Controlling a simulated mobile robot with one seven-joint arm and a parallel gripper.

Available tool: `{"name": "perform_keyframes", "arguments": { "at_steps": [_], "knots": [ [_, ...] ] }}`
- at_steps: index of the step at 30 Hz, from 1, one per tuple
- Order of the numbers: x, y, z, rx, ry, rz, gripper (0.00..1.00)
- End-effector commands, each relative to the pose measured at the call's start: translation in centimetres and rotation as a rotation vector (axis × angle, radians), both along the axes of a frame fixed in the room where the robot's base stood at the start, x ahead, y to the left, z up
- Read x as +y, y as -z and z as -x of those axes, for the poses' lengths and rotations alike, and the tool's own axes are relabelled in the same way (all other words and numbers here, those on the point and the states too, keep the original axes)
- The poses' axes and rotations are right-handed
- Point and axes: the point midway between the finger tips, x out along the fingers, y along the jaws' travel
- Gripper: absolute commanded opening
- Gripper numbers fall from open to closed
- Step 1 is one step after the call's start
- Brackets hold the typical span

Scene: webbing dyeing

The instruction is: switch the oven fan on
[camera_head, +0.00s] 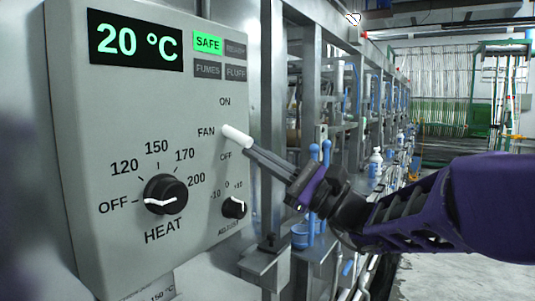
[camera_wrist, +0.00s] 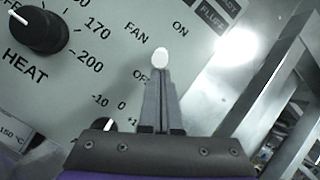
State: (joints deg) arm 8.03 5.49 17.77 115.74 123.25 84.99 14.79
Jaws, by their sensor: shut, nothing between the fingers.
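The fan switch is a short white lever (camera_head: 236,136) on the grey control panel (camera_head: 85,120), between the ON and OFF labels. In the head view it sticks out to the right and slightly down, toward the OFF side. In the wrist view its rounded white end (camera_wrist: 160,56) shows just beyond my fingertips. My gripper (camera_head: 249,151) is shut and empty, its tips at the lever's free end, just below it. The wrist view shows the two fingers (camera_wrist: 160,78) together. I cannot tell whether they touch the lever.
The HEAT knob (camera_head: 165,194) points to OFF, and a small adjust knob (camera_head: 234,207) sits below the switch. The display (camera_head: 136,42) reads 20 °C and the SAFE lamp (camera_head: 208,43) is lit green. Metal frames (camera_head: 312,90) stand right of the panel.

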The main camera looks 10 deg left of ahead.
Motion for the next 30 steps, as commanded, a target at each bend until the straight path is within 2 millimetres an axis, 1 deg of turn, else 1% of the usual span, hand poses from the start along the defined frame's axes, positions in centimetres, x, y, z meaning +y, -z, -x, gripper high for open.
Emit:
{"name": "perform_keyframes", "arguments": {
  "at_steps": [6, 14, 25, 30],
  "knots": [
    [-0.2, -0.4, 0.1, 0.013, 0.002, 0.036, 0.00],
    [-0.4, -0.9, 0.2, 0.014, 0.001, 0.037, 0.00],
    [-1.0, -2.6, 0.5, 0.011, 0.001, 0.036, 0.00],
    [-1.0, -2.5, 0.4, 0.014, 0.000, 0.036, 0.00]
  ]
}}
